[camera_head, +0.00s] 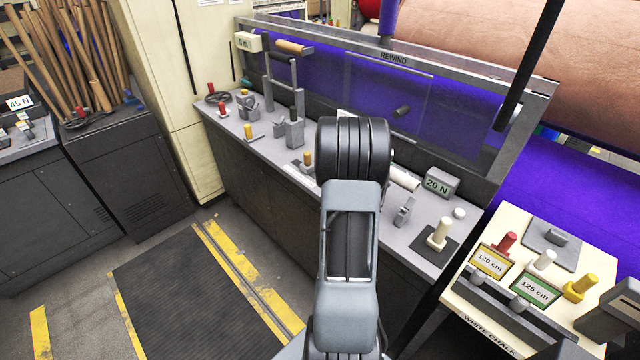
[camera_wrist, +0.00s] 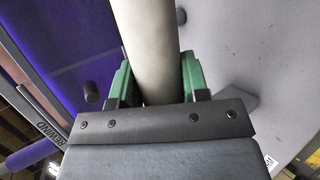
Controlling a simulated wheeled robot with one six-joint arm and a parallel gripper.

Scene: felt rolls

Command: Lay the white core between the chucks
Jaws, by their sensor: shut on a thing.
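The white core (camera_wrist: 150,40) is a pale cylinder in the wrist view, running from between my fingers to the top edge. My gripper (camera_wrist: 157,76) is shut on it, with a green finger on each side. In the head view my own arm hides the gripper. A short white cylinder (camera_head: 405,179) shows just right of my arm above the bench, probably the core's end. A dark round knob (camera_head: 402,111) stands out before the purple rewind panel; it also shows in the wrist view (camera_wrist: 92,92). I cannot tell for certain which fittings are the chucks.
The grey bench (camera_head: 216,122) carries upright brackets (camera_head: 294,131), a small grey bracket (camera_head: 404,211), a cream peg (camera_head: 441,232) and a "20 N" block (camera_head: 441,184). The clear rewind guard (camera_head: 350,75) stands behind. A cream side table (camera_head: 490,222) with coloured pegs is at right.

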